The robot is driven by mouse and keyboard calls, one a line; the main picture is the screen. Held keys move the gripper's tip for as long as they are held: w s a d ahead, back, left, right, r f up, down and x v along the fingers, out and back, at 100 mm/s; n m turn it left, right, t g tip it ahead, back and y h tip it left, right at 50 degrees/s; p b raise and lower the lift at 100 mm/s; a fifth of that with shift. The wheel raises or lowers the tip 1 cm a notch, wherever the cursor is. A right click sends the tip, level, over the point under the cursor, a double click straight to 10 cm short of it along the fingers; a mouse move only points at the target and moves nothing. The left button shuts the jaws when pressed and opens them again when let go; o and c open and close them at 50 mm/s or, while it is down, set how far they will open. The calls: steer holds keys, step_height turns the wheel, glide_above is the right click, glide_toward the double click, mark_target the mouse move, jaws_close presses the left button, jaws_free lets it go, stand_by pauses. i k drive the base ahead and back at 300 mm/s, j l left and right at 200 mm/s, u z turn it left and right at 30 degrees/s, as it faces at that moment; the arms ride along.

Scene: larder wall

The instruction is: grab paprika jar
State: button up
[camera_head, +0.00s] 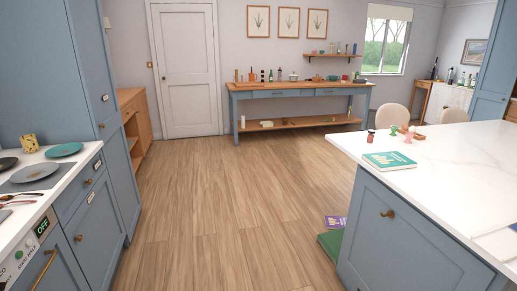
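No label can be read at this size, so I cannot tell for sure which thing is the paprika jar. A small dark red jar-like item (371,137) stands upright at the far left corner of the white island top (465,150). Small green and pink items (408,136) stand to its right. More small bottles and pots (262,75) stand on the blue table by the back wall, too small to identify. My gripper is not in view.
A green book (390,160) lies on the island. A purple book (335,221) and a green item (330,243) are on the floor against the island's left side. Plates (64,150) lie on the left counter. The wooden floor (220,190) between is clear.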

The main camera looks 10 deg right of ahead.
mark_target(371, 137)
steer(key=i, duration=0.95)
steer(key=i+j+z, duration=0.1)
steer(key=i, duration=0.8)
